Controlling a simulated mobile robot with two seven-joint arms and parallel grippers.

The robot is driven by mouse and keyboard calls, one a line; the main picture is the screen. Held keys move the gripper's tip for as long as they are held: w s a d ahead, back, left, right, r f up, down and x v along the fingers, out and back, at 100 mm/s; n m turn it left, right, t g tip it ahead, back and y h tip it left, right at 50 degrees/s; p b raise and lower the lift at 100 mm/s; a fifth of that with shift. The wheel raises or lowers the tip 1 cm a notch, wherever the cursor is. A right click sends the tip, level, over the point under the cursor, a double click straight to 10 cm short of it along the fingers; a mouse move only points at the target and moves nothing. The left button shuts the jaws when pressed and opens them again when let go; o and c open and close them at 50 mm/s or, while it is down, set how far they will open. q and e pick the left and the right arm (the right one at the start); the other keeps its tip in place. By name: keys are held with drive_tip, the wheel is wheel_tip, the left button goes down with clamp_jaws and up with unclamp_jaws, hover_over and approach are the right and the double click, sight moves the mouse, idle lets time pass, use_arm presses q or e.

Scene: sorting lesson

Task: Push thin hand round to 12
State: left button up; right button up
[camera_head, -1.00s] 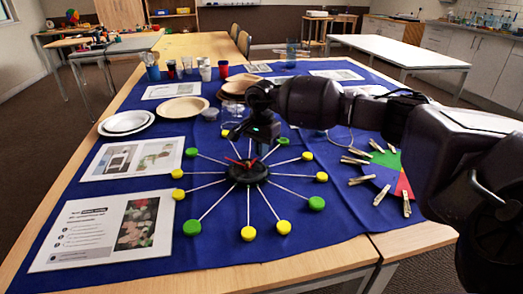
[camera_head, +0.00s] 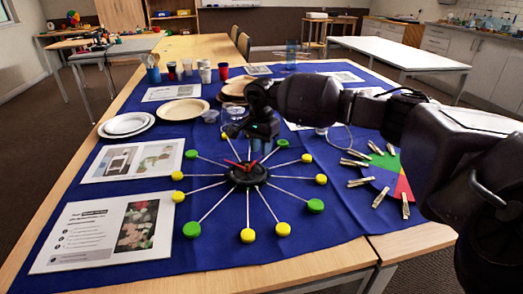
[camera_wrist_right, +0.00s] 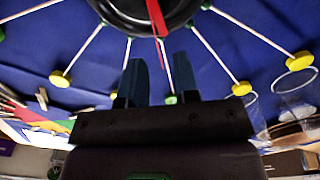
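A clock-like wheel has a black hub (camera_head: 247,174) with white spokes that end in yellow and green caps. Red hands (camera_head: 234,152) lie on the hub and point to its far left side; which one is the thin hand is hard to tell in the head view. In the right wrist view, a red hand (camera_wrist_right: 156,18) crosses the hub's edge, and a thin red strip runs on towards the gap between my fingers. My right gripper (camera_head: 262,148) is over the far side of the hub, fingers pointing down. In the wrist view its two fingers (camera_wrist_right: 160,78) are apart, with nothing gripped. My left gripper is out of view.
The wheel lies on a blue cloth (camera_head: 330,228). Printed cards (camera_head: 102,232) and plates (camera_head: 126,124) lie on the left, cups (camera_head: 205,73) and bowls stand behind. Clothespins and a coloured disc (camera_head: 385,176) are on the right, beneath my right arm.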

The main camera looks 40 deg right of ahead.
use_arm(q)
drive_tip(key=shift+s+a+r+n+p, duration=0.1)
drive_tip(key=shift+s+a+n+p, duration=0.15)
drive_tip(key=shift+p, duration=0.5)
use_arm(e)
wheel_tip(320, 180, up, 9)
drive_tip(key=shift+r, duration=0.15)
drive_tip(key=shift+r, duration=0.1)
